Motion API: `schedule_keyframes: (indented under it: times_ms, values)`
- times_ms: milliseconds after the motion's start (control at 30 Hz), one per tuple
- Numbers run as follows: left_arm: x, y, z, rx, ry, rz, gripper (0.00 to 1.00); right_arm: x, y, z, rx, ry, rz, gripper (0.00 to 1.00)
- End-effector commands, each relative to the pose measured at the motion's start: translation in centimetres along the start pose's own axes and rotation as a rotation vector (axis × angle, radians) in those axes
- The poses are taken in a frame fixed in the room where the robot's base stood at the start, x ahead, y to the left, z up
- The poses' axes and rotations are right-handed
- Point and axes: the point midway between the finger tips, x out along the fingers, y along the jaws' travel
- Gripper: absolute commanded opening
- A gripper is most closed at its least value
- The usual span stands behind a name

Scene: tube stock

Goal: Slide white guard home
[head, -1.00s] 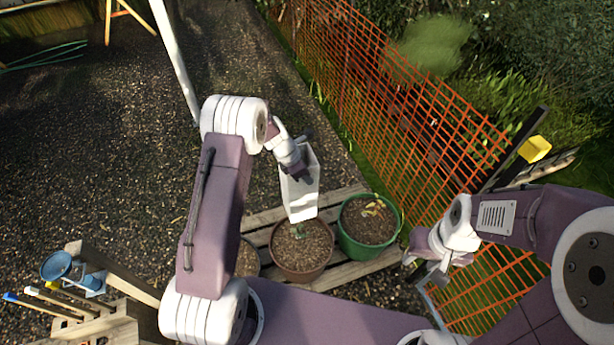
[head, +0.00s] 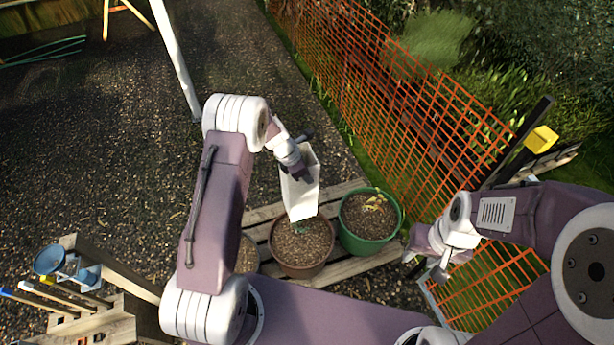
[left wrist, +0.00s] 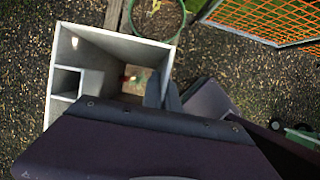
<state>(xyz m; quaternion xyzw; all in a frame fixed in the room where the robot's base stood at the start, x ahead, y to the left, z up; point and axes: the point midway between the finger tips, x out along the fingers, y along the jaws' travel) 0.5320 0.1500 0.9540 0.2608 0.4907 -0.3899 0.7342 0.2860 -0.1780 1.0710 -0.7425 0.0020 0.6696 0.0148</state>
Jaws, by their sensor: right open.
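The white guard (head: 300,193) is a square, hollow tube, held tilted above the brown pot (head: 302,269). My left gripper (head: 300,172) is shut on the guard's wall near its upper part. In the left wrist view I look down through the guard (left wrist: 118,48), with a finger inside its opening and a small red spot and brown soil at the far end. A small green seedling (head: 299,229) shows in the brown pot just below the guard's lower end. Whether the guard surrounds its top I cannot tell. My right gripper (head: 425,268) is open and empty, right of the pots.
A green pot (head: 368,243) with a yellowish plant stands right of the brown pot on a slatted wooden pallet (head: 345,268). Orange mesh fencing (head: 400,130) runs behind on the right. A wooden tool rack (head: 100,325) with a blue item is at lower left.

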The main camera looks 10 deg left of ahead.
Motion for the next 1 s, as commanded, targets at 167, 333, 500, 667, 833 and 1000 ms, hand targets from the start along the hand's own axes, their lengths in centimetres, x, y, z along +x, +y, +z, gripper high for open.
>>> schedule_keyframes:
  times_ms: [167,333,500,667,833,1000]
  values:
    - [0.4,0.0,-0.2,0.0,0.0,0.0,0.0,0.3,0.0,0.0,0.0,0.0,0.0,0.41]
    - [1.2,0.0,-0.5,0.0,0.0,0.0,0.0,1.0,0.0,0.1,0.0,0.0,0.0,0.41]
    - [2.0,0.0,-0.8,0.0,0.0,0.0,0.0,1.6,0.0,0.2,0.0,0.0,0.0,0.41]
    - [2.7,0.0,-1.1,0.0,-0.001,0.0,0.0,2.1,0.0,0.2,0.0,0.0,0.0,0.41]
    - [3.5,0.0,-1.4,0.0,-0.001,0.0,0.0,2.7,0.1,0.3,0.0,0.0,0.0,0.41]
    - [4.3,0.0,-1.8,0.0,0.0,0.0,0.0,3.3,0.1,0.3,0.0,0.0,0.0,0.41]
